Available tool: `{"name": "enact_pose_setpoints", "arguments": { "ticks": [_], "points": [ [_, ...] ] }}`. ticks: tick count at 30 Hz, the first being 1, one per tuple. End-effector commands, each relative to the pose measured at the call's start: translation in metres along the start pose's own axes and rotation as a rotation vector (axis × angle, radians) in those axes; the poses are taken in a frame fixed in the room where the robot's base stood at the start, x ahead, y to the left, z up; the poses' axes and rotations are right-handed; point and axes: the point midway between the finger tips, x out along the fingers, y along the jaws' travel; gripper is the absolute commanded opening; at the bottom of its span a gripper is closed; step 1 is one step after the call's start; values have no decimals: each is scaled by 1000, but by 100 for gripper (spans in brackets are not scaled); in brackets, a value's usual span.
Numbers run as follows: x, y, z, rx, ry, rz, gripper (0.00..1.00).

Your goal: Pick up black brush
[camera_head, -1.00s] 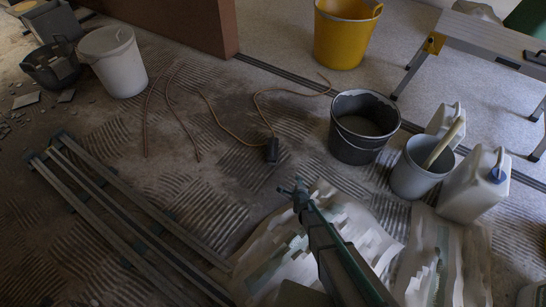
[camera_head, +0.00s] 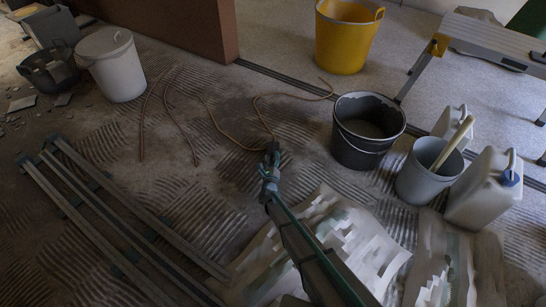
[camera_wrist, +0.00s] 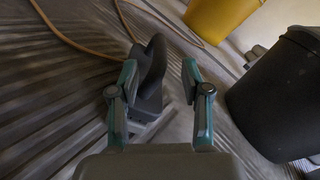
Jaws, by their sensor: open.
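The black brush (camera_wrist: 153,72) lies on the ridged floor near the end of a brown cord. In the wrist view it is a dark upright block with a greyer lower part; I cannot make out its bristles. My gripper (camera_wrist: 158,72) is open, with the brush between its two fingers, closer to the left finger. A gap shows between the brush and the right finger. I cannot tell if the left finger touches it. In the head view my gripper (camera_head: 271,158) covers most of the brush.
A black bucket (camera_head: 362,151) stands to the right, close by in the wrist view too. A grey bucket with a stick (camera_head: 412,184) and a white canister (camera_head: 482,197) stand farther right. Long rails (camera_head: 140,222) lie left. A yellow bucket (camera_head: 344,50) stands behind.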

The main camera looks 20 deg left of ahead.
Motion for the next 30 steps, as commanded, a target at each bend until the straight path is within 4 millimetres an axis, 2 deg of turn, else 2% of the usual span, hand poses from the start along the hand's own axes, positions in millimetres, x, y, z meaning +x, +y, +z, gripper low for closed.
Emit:
{"name": "enact_pose_setpoints", "arguments": {
  "ticks": [5, 14, 22, 23, 30],
  "points": [
    [12, 1, -1, -1, 0, 0, 48],
    [51, 2, -2, -2, 0, 0, 48],
    [54, 0, 0, -2, 0, 1, 48],
    [54, 0, 0, -2, 0, 1, 46],
    [54, 0, 0, -2, 0, 1, 6]
  ]
}}
